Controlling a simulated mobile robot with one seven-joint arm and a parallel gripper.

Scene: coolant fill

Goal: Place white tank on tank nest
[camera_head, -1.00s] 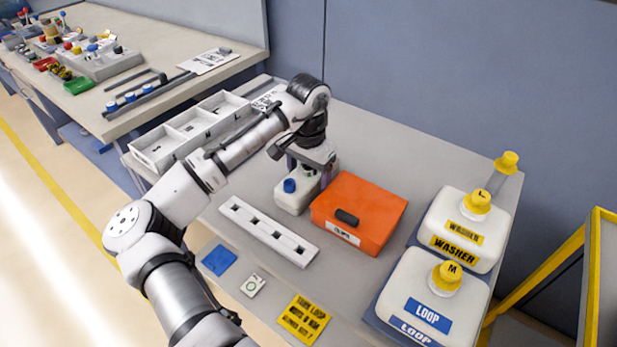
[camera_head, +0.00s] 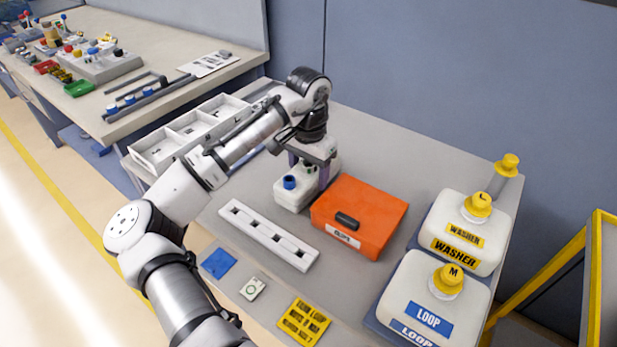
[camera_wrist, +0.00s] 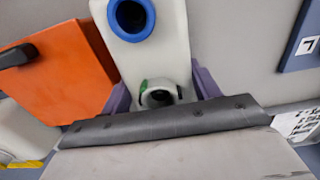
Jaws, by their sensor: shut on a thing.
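The white tank (camera_head: 290,198) stands upright on or just above the grey table, left of the orange box; any gap beneath it cannot be made out. It has a blue ring around a dark opening, and a smaller opening with a green mark shows in the wrist view, where the tank (camera_wrist: 160,55) fills the middle. My gripper (camera_wrist: 163,95) is shut on the tank, with a purple finger on each side. In the head view my gripper (camera_head: 312,172) is above the tank's far end. I cannot tell which thing is the tank nest.
The orange box (camera_head: 372,205) is close beside the tank. A white strip with square holes (camera_head: 265,235) lies in front. A compartment tray (camera_head: 165,150) is at left. Two large jugs, WASHER (camera_head: 490,255) and LOOP (camera_head: 455,290), stand at right.

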